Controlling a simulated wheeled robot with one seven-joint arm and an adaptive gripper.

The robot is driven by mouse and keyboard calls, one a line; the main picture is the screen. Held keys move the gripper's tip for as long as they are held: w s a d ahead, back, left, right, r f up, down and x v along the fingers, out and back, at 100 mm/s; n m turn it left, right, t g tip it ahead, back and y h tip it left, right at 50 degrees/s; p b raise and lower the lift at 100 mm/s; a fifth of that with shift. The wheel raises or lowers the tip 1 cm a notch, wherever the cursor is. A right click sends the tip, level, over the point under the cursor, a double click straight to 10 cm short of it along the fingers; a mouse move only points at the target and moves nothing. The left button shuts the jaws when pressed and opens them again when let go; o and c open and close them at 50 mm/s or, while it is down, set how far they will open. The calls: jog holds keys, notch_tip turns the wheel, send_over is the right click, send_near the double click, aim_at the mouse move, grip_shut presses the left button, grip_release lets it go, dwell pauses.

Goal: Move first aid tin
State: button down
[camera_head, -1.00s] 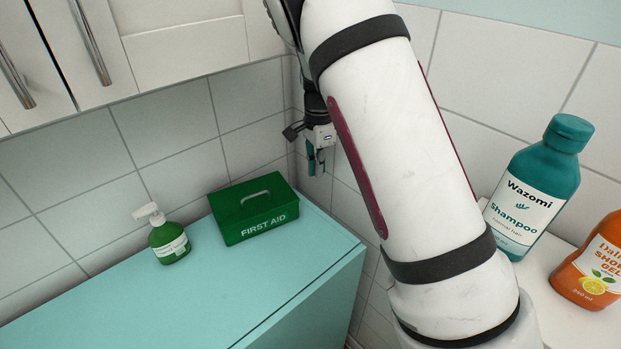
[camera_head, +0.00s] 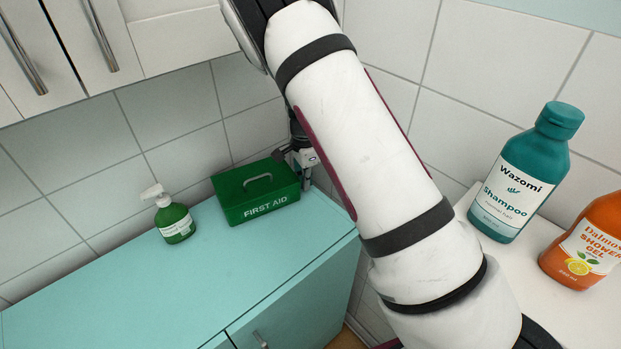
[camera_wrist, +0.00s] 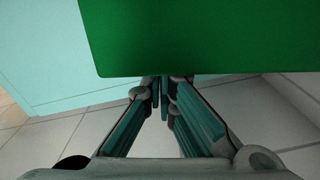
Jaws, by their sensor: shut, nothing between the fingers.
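The first aid tin (camera_head: 256,194) is a dark green box with a grey handle on its lid, resting on the turquoise cabinet top (camera_head: 150,290) near the back wall. In the wrist view its green surface (camera_wrist: 200,38) fills the upper part, just beyond my fingertips. My gripper (camera_wrist: 163,80) is shut and empty, its teal-padded fingers together close to the tin's edge. In the head view the gripper is largely hidden behind my arm, at the tin's right side. I cannot tell whether it touches the tin.
A green pump bottle (camera_head: 172,216) stands just left of the tin. A teal shampoo bottle (camera_head: 526,174) and an orange shower gel bottle (camera_head: 588,242) stand on a white surface at the right. White cupboards (camera_head: 180,35) hang above. The cabinet's front left top is clear.

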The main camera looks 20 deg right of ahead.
jog(key=shift+a, duration=0.1)
jog(key=shift+s+a, duration=0.1)
jog(key=shift+a, duration=0.8)
